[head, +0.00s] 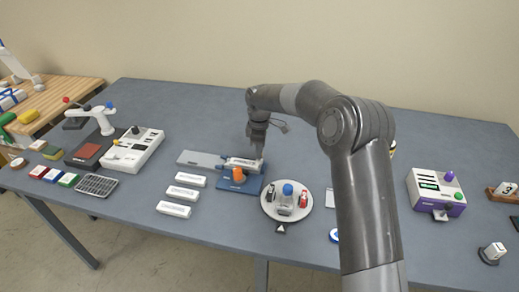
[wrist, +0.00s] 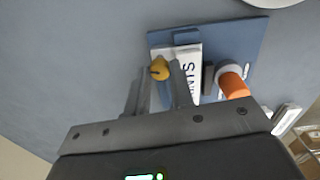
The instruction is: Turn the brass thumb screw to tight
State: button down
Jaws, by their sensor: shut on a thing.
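The brass thumb screw (wrist: 159,70) shows in the wrist view at the end of a white block (wrist: 188,62) with dark lettering. The block lies on a blue base plate (wrist: 250,35), beside an orange knob (wrist: 233,82). My gripper (wrist: 157,88) is shut on the thumb screw, with a finger on each side of it. In the head view my gripper (head: 259,150) points down at the right end of the white block (head: 240,163). The screw cannot be made out there. The screw's tight mark cannot be read.
A round white turntable (head: 270,208) with a blue knob stands close on the right. Several white labelled blocks (head: 182,193) lie to the left. A grey plate (head: 195,158) adjoins the fixture. A white-and-purple device (head: 436,192) stands farther right.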

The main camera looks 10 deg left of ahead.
jog(key=m, duration=0.6)
jog(key=shift+m, duration=0.3)
jog(key=m, duration=0.6)
jog(key=shift+m, duration=0.4)
jog(key=c, duration=1.2)
grip_release()
jog(key=shift+c, duration=0.2)
notch_tip(320, 180, up, 11)
jog(key=shift+f, duration=0.1)
